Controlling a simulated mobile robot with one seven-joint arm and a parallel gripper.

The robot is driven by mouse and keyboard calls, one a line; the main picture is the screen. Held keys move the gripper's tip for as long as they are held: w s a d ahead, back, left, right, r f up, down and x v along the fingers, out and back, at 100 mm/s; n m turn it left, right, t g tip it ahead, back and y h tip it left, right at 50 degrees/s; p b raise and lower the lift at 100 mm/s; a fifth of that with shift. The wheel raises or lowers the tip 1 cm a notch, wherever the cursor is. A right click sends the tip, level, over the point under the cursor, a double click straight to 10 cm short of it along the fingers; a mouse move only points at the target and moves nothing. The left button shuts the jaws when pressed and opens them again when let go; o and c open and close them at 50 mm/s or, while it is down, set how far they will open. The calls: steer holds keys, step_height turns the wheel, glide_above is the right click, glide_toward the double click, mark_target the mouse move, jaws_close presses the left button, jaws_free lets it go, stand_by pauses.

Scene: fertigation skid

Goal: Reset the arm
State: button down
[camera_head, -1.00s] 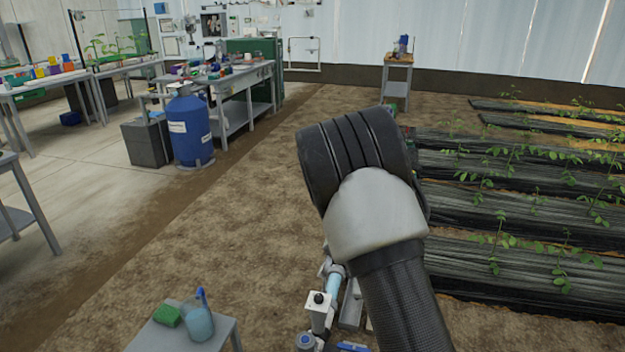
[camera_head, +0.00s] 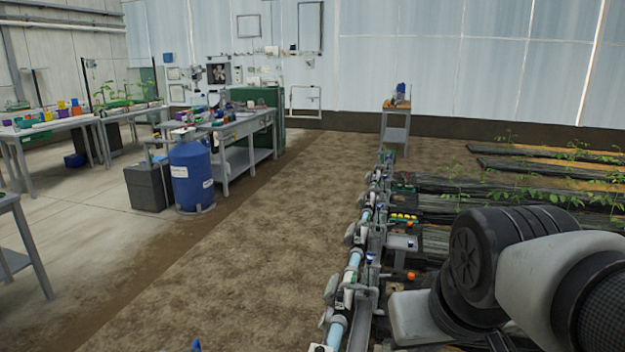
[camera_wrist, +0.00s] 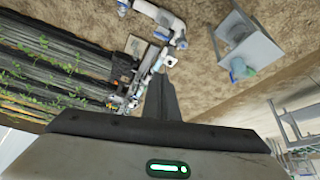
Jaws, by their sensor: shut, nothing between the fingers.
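My gripper (camera_wrist: 160,97) shows in the wrist view, its dark fingers together at the middle, with nothing between them. The wrist view looks out over the pipe line, soil and planted beds, turned well away from level. In the head view my arm's dark joint and grey link fill the lower right; the gripper itself is not visible there. The fertigation pipe line (camera_head: 354,262), with light blue pipe sections and valves, runs along the floor left of my arm. It also shows in the wrist view (camera_wrist: 143,72). My fingers appear apart from everything.
A blue tank (camera_head: 191,178) stands by a grey workbench (camera_head: 245,127) at the left. A small stand (camera_head: 395,130) is at the back. Planted beds (camera_head: 560,180) lie at the right. A small grey table (camera_wrist: 248,50) shows in the wrist view. The soil aisle is clear.

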step_height(320, 180, up, 22)
steer(key=s+p, duration=0.2)
steer(key=p, duration=1.9)
steer(key=shift+s+a+f+m, duration=0.2)
steer(key=shift+a+f+m, duration=0.05)
steer(key=shift+m, duration=0.05)
